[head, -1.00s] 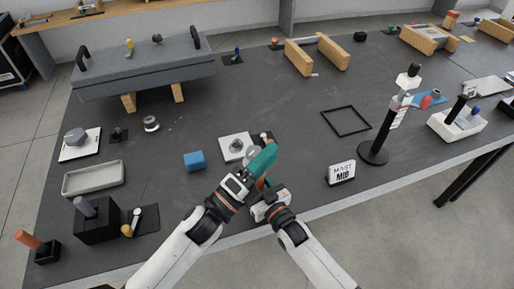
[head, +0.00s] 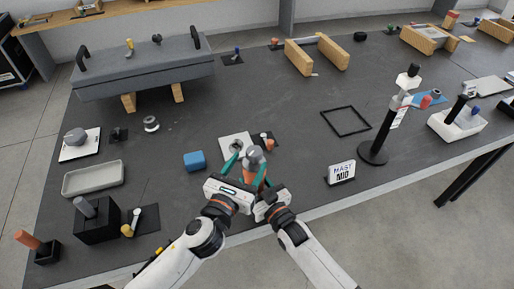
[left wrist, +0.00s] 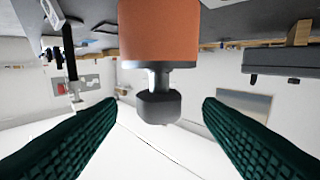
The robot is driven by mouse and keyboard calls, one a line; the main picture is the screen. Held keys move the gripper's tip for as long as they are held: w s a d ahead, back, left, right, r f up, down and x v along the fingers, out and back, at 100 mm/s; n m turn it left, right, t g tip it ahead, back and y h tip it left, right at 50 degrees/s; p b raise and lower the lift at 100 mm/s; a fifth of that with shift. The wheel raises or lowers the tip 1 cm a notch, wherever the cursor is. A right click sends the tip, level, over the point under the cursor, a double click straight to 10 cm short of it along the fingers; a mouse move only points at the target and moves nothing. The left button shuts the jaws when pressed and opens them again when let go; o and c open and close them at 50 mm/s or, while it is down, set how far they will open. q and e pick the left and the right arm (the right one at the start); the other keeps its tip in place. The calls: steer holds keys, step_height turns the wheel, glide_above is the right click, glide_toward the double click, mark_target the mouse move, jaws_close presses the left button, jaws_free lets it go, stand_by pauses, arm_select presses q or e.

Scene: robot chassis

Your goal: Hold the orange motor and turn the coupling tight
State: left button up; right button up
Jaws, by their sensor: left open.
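The orange motor (head: 249,176) is held upright off the table by my right gripper (head: 265,193), whose fingers are mostly hidden behind my left gripper. The grey coupling (head: 253,155) sits on the motor's top end. In the left wrist view the motor (left wrist: 160,35) hangs from the top of the picture, with a short shaft leading to the dark grey coupling (left wrist: 158,107). My left gripper (head: 247,164) is open, its green fingers on either side of the coupling. In the left wrist view a gap shows between the coupling and each finger.
A white square plate with a round fitting (head: 227,142) lies just beyond the grippers. A blue block (head: 194,160) is to the left. The MAST MID sign (head: 342,172) and a black stand (head: 374,153) are to the right. A black square frame (head: 346,134) lies flat on the table.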

mark_target(257, 149)
arm_select(q)
steer(key=x, duration=0.6)
steer(key=shift+w+d, duration=0.1)
steer(key=shift+w, duration=0.1)
steer(key=shift+c, duration=0.2)
steer(key=c, duration=0.9)
steer(key=shift+m+h, duration=0.3)
steer(key=shift+c, duration=0.2)
